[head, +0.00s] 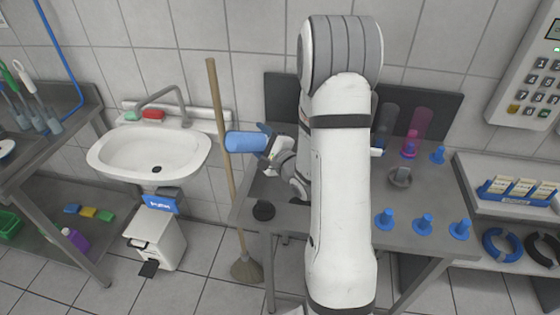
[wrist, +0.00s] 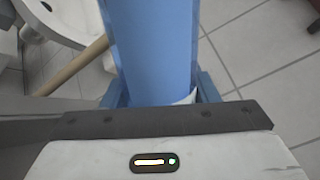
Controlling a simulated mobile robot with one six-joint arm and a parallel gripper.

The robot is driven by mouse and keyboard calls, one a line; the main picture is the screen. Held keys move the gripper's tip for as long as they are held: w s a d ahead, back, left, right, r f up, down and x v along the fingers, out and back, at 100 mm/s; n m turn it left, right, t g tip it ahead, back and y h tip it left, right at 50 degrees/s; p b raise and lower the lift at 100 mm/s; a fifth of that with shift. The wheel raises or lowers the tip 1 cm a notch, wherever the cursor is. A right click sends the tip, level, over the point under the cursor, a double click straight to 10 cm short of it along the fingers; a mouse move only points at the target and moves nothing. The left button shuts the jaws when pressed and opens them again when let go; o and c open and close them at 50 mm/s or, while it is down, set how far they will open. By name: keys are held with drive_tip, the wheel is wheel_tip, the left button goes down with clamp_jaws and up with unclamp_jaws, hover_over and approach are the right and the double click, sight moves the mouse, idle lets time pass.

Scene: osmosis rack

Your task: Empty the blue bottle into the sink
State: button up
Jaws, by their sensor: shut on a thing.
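The blue bottle (head: 246,141) is held on its side by my gripper (head: 270,143), above the left edge of the metal table. It points left toward the sink. In the wrist view the bottle (wrist: 155,45) runs up between the two blue fingers of my gripper (wrist: 158,90), which are shut on it. The white sink (head: 150,150) with a grey tap is on the wall to the left, apart from the bottle. A part of the sink (wrist: 70,20) shows at the upper left of the wrist view. Whether the bottle is open or holds liquid cannot be seen.
A wooden broom (head: 222,150) leans upright between the sink and the metal table (head: 400,225). A white pedal bin (head: 158,235) stands below the sink. Several blue stoppers and a pink cylinder (head: 420,125) stand on the table. A metal shelf (head: 45,130) is at the far left.

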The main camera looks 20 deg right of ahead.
drive_tip(key=shift+h, duration=0.5)
drive_tip(key=d+f+b, duration=0.1)
drive_tip(key=d, duration=0.1)
drive_tip(key=s+d+f+b, duration=0.1)
drive_tip(key=d+f+b, duration=0.1)
drive_tip(key=s+d+f+b, duration=0.1)
drive_tip(key=d, duration=0.1)
drive_tip(key=shift+d+f+b, duration=0.1)
drive_tip(key=shift+f+b, duration=0.1)
drive_tip(key=shift+b, duration=0.1)
drive_tip(key=d+f+n+b, duration=0.4)
drive_tip(key=f+n+b, duration=0.2)
drive_tip(key=n+b, duration=0.9)
drive_tip(key=d+r+n+b, duration=0.1)
drive_tip(key=n+b, duration=0.1)
drive_tip(key=r+n+b, duration=0.2)
drive_tip(key=n, duration=0.1)
drive_tip(key=w+d+r+n+b, duration=0.1)
drive_tip(key=r+n+b, duration=0.1)
drive_tip(key=n, duration=0.1)
drive_tip(key=shift+w+d, duration=0.1)
drive_tip(key=shift+d, duration=0.25)
